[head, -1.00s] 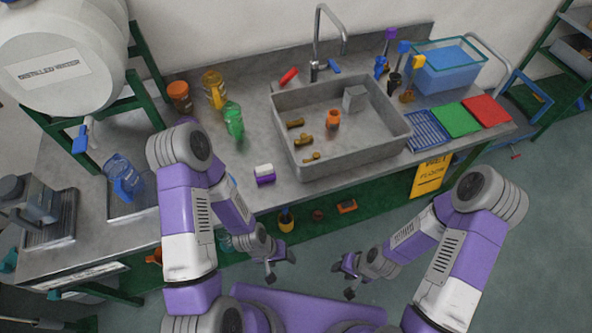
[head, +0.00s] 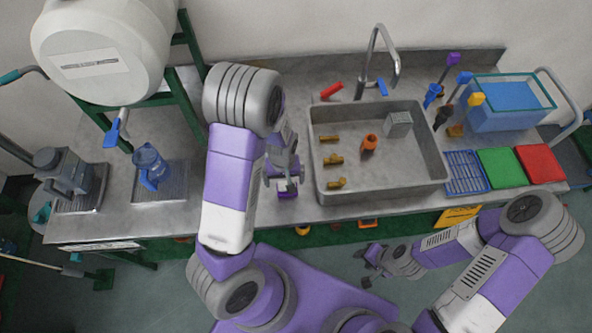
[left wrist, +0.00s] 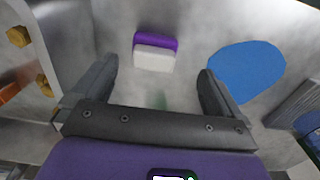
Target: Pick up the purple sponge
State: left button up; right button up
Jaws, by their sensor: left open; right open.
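The purple sponge (head: 288,193), purple with a white layer, lies on the counter just left of the sink. In the head view my left gripper (head: 281,180) is right above it and hides most of it. In the left wrist view the sponge (left wrist: 156,43) lies ahead of my left gripper (left wrist: 158,72), within the gap between the two spread fingers. The fingers do not visibly touch it, and my left gripper is open and empty. My right gripper (head: 368,266) is open and empty, low in front of the counter.
The grey sink (head: 430,186) holds several brass fittings and an orange object (head: 369,143). A blue jug (head: 150,167) stands on a tray to the left. The left wrist view shows a blue round shape (left wrist: 245,72) beside the right finger.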

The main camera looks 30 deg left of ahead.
aim_at(285, 182)
pick_arm(q)
jog(key=shift+w+f, duration=0.25)
notch_tip(285, 182, down, 2)
jog(key=shift+w, duration=0.15)
jog(key=shift+f+b, duration=0.35)
jog(key=shift+f, duration=0.05)
jog(key=f, duration=0.4)
jog(key=shift+w+f, duration=0.1)
jog(key=shift+w, duration=0.1)
pick_arm(e)
jog(key=shift+w+f, duration=0.15)
jog(key=shift+f, duration=0.35)
pick_arm(q)
jog(key=shift+d, duration=0.1)
jog(key=c, duration=1.1)
jog(key=shift+o, duration=0.2)
